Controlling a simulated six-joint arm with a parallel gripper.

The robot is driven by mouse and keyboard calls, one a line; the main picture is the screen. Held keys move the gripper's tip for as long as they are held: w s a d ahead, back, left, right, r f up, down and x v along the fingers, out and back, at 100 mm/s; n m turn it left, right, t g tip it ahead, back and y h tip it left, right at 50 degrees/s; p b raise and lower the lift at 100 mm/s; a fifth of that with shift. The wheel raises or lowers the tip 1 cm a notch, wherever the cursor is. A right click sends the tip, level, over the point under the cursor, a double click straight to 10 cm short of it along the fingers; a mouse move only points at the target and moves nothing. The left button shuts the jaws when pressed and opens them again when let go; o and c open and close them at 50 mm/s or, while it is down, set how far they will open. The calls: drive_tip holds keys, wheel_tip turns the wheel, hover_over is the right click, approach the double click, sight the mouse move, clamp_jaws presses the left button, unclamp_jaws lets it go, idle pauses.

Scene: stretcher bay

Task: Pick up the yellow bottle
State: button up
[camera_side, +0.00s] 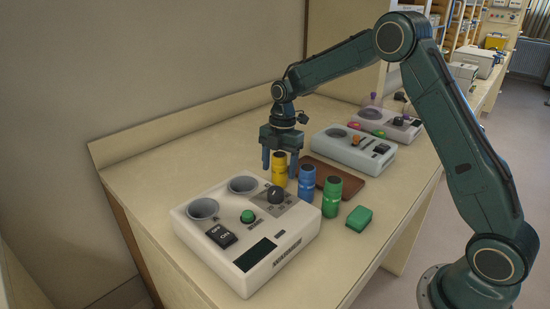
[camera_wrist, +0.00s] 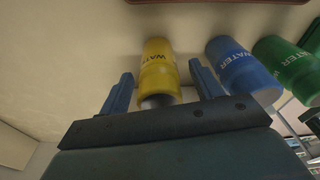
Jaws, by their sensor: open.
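The yellow bottle (camera_side: 279,170) stands upright on the table in the side view, at the left end of a row of bottles. In the wrist view the yellow bottle (camera_wrist: 158,72) shows between my two fingers, with its WATER lettering facing the camera. My gripper (camera_side: 280,168) is open and points down over the yellow bottle, one finger to each side. In the wrist view my gripper (camera_wrist: 160,85) has a gap between each finger and the bottle. I cannot tell exactly how far down the fingers reach along it.
A blue bottle (camera_side: 306,181) stands close beside the yellow one, with a green bottle (camera_side: 331,197) beyond. A green block (camera_side: 359,218) lies to the right. A white control box (camera_side: 215,252) sits in front. A brown board (camera_side: 340,184) and grey device (camera_side: 352,148) lie behind.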

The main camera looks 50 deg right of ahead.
drive_tip(key=c, duration=1.2)
drive_tip(key=shift+r, duration=0.1)
drive_tip(key=shift+r, duration=5)
drive_tip(key=shift+a, duration=0.1)
drive_tip(key=a, duration=1.3)
drive_tip(key=shift+w+r, duration=0.1)
drive_tip(key=shift+r, duration=0.15)
